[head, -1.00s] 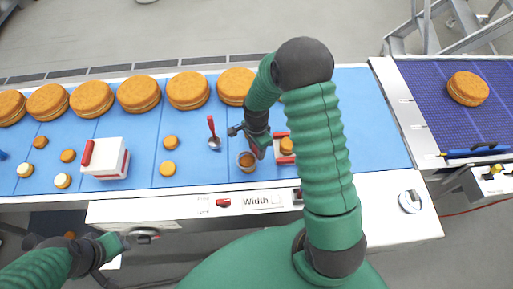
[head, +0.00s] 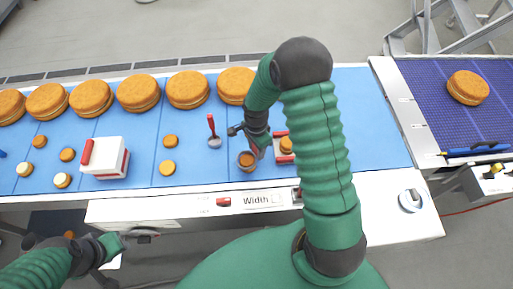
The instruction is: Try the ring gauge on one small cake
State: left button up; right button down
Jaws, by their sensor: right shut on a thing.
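My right gripper (head: 258,153) is shut low over the blue belt, beside a small round cake (head: 246,159). A thin ring, apparently the ring gauge (head: 247,168), shows at the edge of this cake. The fingers seem to hold the ring by its right side, but they are small and partly covered by the arm. I cannot tell whether the ring is fully down around the cake. Other small cakes (head: 171,141) lie apart to the left. My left gripper (head: 146,234) is at the lower left, off the belt; its jaw state is unclear.
Large cakes (head: 188,89) line the belt's far side. A white box with a red handle (head: 108,160) and a red-handled spoon-like tool (head: 212,127) stand left. A red-and-white holder with a small cake (head: 286,146) is close right. The blue belt (head: 380,130) is clear farther right.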

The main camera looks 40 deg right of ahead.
jog(key=shift+r, duration=0.15)
dwell(0.4)
jog(key=shift+r+p, duration=2.2)
jog(key=shift+r, duration=0.35)
